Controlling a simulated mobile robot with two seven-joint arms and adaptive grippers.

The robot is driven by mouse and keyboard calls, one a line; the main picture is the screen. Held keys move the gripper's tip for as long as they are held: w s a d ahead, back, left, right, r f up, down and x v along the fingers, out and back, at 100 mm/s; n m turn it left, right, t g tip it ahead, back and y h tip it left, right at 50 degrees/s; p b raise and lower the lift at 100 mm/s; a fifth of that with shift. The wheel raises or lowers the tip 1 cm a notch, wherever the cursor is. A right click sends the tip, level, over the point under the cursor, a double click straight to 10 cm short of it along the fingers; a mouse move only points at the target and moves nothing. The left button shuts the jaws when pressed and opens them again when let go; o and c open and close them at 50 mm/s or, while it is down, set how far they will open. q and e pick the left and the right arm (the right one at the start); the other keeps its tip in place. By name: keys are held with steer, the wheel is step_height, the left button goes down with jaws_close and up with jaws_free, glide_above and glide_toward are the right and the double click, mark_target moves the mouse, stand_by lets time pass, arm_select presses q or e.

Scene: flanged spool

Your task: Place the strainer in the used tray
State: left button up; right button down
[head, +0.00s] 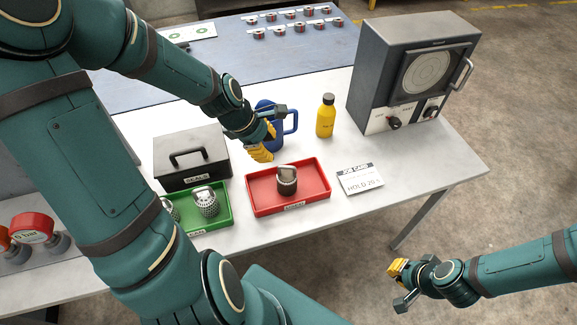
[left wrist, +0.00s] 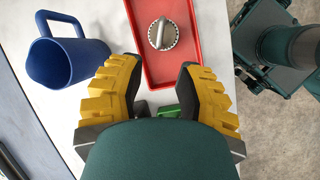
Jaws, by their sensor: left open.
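The red tray (head: 318,200) lies on the white table; the label on its front is too small to read surely. A strainer with a dark body and a pale loop handle (head: 287,182) stands inside it. My left gripper (head: 264,147) is open and empty above the table, behind the red tray. In the left wrist view its two yellow fingers are spread (left wrist: 160,78), with the tray (left wrist: 194,45) and strainer (left wrist: 163,34) beyond them. The green tray (head: 226,214) holds pale strainers (head: 206,202), one partly hidden by my arm. My right gripper (head: 397,271) is off the table at lower right.
A blue jug (head: 291,121) stands close behind my left gripper. A yellow bottle (head: 325,117), a grey machine (head: 410,75) and a job card (head: 360,180) are to the right. A dark lidded box (head: 188,160) is at left. The table's right front corner is clear.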

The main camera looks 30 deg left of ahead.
arm_select(q)
steer(key=s+d+f+m+g, duration=0.1)
steer(key=s+d+f+m, duration=0.1)
steer(key=d+f+m, duration=0.7)
steer(key=s+d+f+m, duration=0.2)
steer(key=d+f+m, duration=0.8)
steer(key=d+m, duration=0.1)
steer(key=shift+s+d+m+g+h, duration=0.2)
steer(key=shift+s+m+g+h, duration=0.05)
steer(key=shift+m+g+h, duration=0.15)
